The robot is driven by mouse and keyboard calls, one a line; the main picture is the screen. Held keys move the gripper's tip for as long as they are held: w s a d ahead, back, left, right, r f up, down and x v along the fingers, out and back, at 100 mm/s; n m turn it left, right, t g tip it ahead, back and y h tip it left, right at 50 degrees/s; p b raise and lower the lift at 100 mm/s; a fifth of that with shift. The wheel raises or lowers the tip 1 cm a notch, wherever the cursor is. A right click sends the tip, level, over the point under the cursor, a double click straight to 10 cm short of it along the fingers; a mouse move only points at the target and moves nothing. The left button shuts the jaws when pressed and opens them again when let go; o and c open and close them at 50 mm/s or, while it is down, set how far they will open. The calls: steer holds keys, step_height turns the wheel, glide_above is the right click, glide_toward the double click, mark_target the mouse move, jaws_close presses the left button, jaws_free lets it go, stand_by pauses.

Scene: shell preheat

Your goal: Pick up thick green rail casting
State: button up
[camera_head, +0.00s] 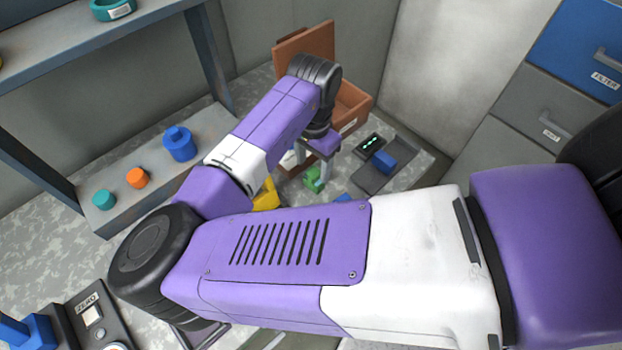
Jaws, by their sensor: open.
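A green casting (314,180) with a stepped, blocky shape sits on the speckled worktop near the back corner, below the end of my arm. It is small in view and partly covered. My gripper (314,164) points down just above and behind it, with its grey fingers apart. Whether the fingers stand around the casting or touch it I cannot tell. My arm hides much of the worktop in front.
An open orange-brown box (352,104) stands behind my gripper. A blue block (384,161) rests on a dark scale-like device to the right. A yellow piece (266,195) lies left, partly hidden. A shelf with a blue knobbed piece (180,144) stands further left.

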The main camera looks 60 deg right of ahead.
mark_target(314, 172)
steer(key=f, duration=0.2)
steer(key=f+p, duration=0.1)
steer(key=f, duration=0.2)
steer(key=shift+s+a+f, duration=0.1)
steer(key=shift+s+f, duration=0.1)
steer(key=shift+f, duration=0.15)
jaws_close()
steer(key=shift+r, duration=0.1)
